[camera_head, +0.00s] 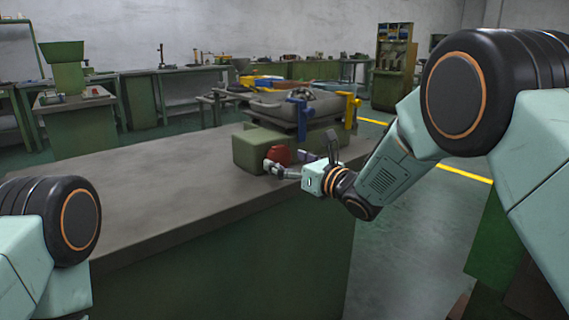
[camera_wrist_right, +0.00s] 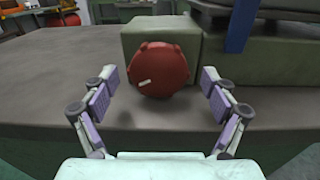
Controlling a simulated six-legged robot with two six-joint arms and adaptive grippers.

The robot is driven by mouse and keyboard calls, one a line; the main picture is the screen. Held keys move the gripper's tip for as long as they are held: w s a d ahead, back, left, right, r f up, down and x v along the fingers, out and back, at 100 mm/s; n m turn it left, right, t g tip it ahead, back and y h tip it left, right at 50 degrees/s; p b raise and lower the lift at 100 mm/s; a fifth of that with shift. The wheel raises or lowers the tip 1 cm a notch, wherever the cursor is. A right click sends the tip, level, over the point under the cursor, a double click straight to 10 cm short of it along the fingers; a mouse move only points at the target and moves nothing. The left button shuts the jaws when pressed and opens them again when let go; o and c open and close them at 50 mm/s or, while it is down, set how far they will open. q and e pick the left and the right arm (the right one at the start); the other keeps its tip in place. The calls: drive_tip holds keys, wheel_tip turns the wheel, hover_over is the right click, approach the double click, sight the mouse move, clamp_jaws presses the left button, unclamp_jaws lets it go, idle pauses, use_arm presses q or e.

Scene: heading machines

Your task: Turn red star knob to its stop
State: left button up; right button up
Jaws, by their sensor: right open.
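The red star knob (camera_head: 279,155) sits on the front face of a green block on the bench. In the right wrist view the knob (camera_wrist_right: 158,70) faces me, with a small pale mark on its lower left. My right gripper (camera_head: 285,166) is open in front of the knob. In the right wrist view its two fingers (camera_wrist_right: 160,92) stand apart, one on each side of the knob, with a gap on both sides. My left gripper is not in view; only part of my left arm shows at the lower left of the head view.
The green block (camera_head: 250,150) stands on the grey bench top (camera_head: 160,190). Behind it is a grey machine body (camera_head: 290,107) with a blue clamp (camera_head: 301,118) and a yellow clamp (camera_head: 351,112). The bench top to the left is clear.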

drive_tip(key=shift+w+a, duration=0.45)
drive_tip(key=shift+s+d, duration=0.1)
drive_tip(key=shift+s, duration=0.05)
drive_tip(key=c, duration=1.1)
drive_tip(key=shift+c, duration=0.2)
drive_tip(key=shift+m, duration=0.3)
drive_tip(key=m, duration=0.3)
drive_tip(key=shift+f, duration=0.1)
drive_tip(key=shift+m, duration=1.6)
